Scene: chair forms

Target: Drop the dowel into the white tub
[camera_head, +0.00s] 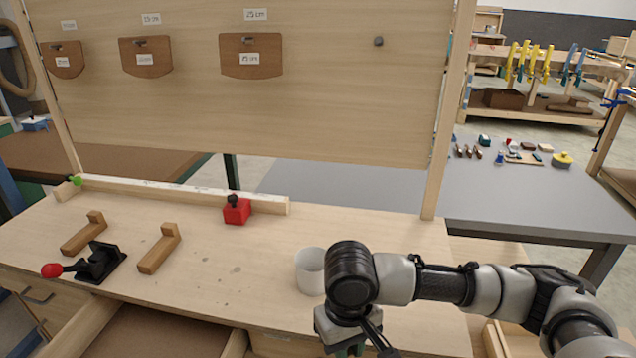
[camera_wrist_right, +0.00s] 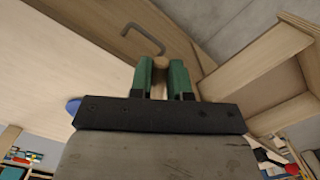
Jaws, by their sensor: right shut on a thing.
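The white tub (camera_head: 309,272) stands on the bench top in the head view. Its right side is partly hidden behind my right arm. My right gripper (camera_wrist_right: 161,68) is shut on the dowel (camera_wrist_right: 161,76), a short brown wooden piece pinched between the green fingers in the right wrist view. In the head view the right gripper (camera_head: 348,348) hangs low at the bottom, just right of and nearer than the tub, mostly hidden by its own wrist. The dowel does not show there. My left gripper is not in view.
A wooden fence (camera_head: 180,191) with a red block (camera_head: 237,210) runs along the bench. Two wooden L-shaped pieces (camera_head: 160,249) and a black toggle clamp (camera_head: 97,263) stand at left. An open drawer (camera_head: 160,335) juts out in front.

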